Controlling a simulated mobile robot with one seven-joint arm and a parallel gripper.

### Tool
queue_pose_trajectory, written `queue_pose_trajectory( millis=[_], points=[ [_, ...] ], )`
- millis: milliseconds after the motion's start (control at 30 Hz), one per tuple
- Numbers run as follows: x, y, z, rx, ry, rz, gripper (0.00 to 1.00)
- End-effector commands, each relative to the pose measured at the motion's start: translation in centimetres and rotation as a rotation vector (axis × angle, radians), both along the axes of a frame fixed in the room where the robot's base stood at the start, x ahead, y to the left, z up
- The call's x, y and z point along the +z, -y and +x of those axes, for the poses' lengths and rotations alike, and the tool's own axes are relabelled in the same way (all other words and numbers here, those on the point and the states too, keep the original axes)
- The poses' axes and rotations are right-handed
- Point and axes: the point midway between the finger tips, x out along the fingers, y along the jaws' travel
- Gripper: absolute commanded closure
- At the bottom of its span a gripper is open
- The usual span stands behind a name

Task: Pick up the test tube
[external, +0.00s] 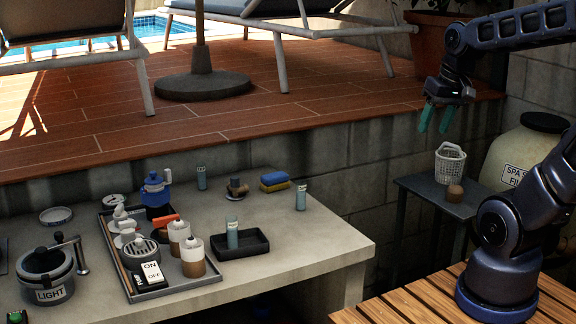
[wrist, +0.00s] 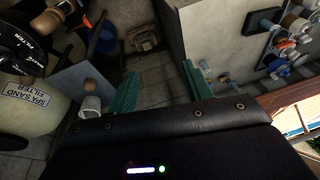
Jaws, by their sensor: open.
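Three slim grey-teal tubes with pale labels stand upright on the concrete counter in the external view. One tube (external: 232,234) is in a black tray (external: 258,245), another tube (external: 301,198) stands at the right, and a third tube (external: 201,179) is near the back wall. I cannot tell which is the test tube. My gripper (external: 437,118) is open and empty, high at the upper right, well away from the tubes. Its two green fingers are spread apart in the wrist view (wrist: 160,70), with the floor visible between them.
A grey tray (external: 113,248) holds bottles, fittings and an ON/OFF switch. A pot marked LIGHT (external: 47,275) stands left. A blue-yellow sponge (external: 274,181) lies behind. Below my gripper, a side table (external: 421,190) holds a white basket (external: 449,164) beside the sand filter (external: 517,155).

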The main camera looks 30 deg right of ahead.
Motion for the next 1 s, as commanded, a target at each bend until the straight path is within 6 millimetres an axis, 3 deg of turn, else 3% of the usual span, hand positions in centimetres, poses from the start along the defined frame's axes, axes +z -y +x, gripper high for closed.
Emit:
queue_pose_trajectory(
  millis=[567,1000],
  points=[
    [-5.8,-6.5,5.2,-0.243,-0.469,0.461,0.50],
    [-9.3,-10.1,10.9,-0.477,-0.773,0.816,0.50]
  ],
)
